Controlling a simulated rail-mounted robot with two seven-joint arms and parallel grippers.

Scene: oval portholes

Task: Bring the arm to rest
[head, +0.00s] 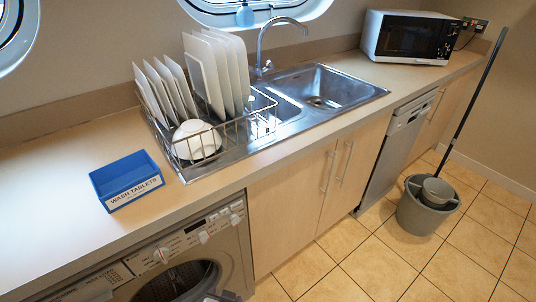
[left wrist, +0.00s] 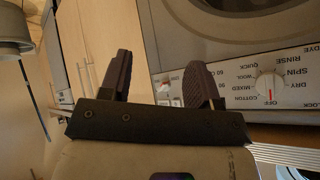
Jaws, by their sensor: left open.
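My left gripper (left wrist: 160,62) shows in the left wrist view with its two dark fingers spread apart. Nothing is between the fingers. It is in front of the washing machine (left wrist: 240,60), whose control panel and round door show beyond the fingers. I cannot tell the exact gap to the panel. In the head view only small grey parts show at the bottom edge, and I cannot make out the gripper there. My right gripper is in neither view.
The blue wash tablets box (head: 127,180) stands on the counter (head: 50,190). A dish rack (head: 215,140) with plates and a bowl stands by the sink (head: 325,92). A microwave (head: 408,38) is at the back. A mop bucket (head: 424,210) stands on the floor, right.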

